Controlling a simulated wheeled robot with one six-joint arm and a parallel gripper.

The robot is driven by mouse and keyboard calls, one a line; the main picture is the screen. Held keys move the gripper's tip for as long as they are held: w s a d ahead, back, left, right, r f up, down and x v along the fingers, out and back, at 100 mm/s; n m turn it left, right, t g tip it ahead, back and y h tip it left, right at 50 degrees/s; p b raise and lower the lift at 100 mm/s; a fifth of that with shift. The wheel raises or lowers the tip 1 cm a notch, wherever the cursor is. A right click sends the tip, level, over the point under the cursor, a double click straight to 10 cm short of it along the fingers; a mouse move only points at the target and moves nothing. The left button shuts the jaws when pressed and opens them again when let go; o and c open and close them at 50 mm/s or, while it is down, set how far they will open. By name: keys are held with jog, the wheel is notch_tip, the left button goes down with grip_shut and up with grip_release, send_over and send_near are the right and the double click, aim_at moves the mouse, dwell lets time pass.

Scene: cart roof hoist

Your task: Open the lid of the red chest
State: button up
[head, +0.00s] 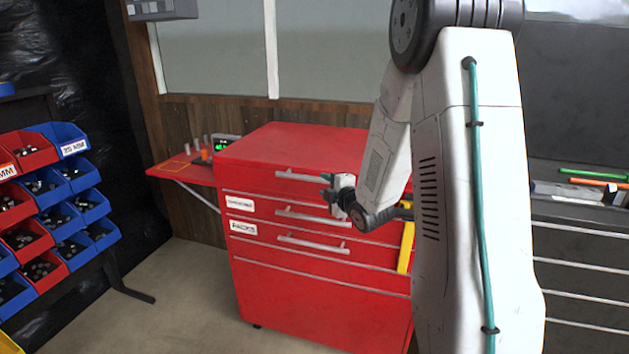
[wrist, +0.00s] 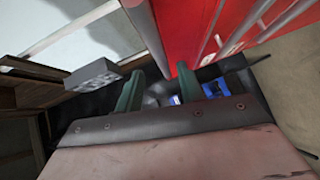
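The red chest (head: 285,285) stands on the floor in the middle of the head view, and its lid (head: 310,145) looks shut. A pale bar handle (head: 298,175) runs along the upper front, above two drawer handles. My gripper (head: 330,190) is in front of the chest, by the right end of the upper handle. In the wrist view its two dark green fingers (wrist: 159,88) are apart. A pale bar (wrist: 148,35) that looks like the upper handle lies ahead between them, beside the red front (wrist: 183,35). I cannot tell whether either finger touches it.
A red side shelf (head: 180,171) with small items and a green display is attached at the chest's left. Blue and red bins (head: 45,185) stand at the far left. A dark drawer bench (head: 580,245) is at the right. Floor is clear left of the chest.

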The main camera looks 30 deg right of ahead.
aim_at(317, 180)
jog(key=w, duration=0.4)
jog(key=w+f, duration=0.1)
jog(key=w, duration=0.2)
jog(key=shift+w+d, duration=0.1)
jog(key=shift+d, duration=0.3)
jog(key=shift+c, duration=0.4)
grip_shut()
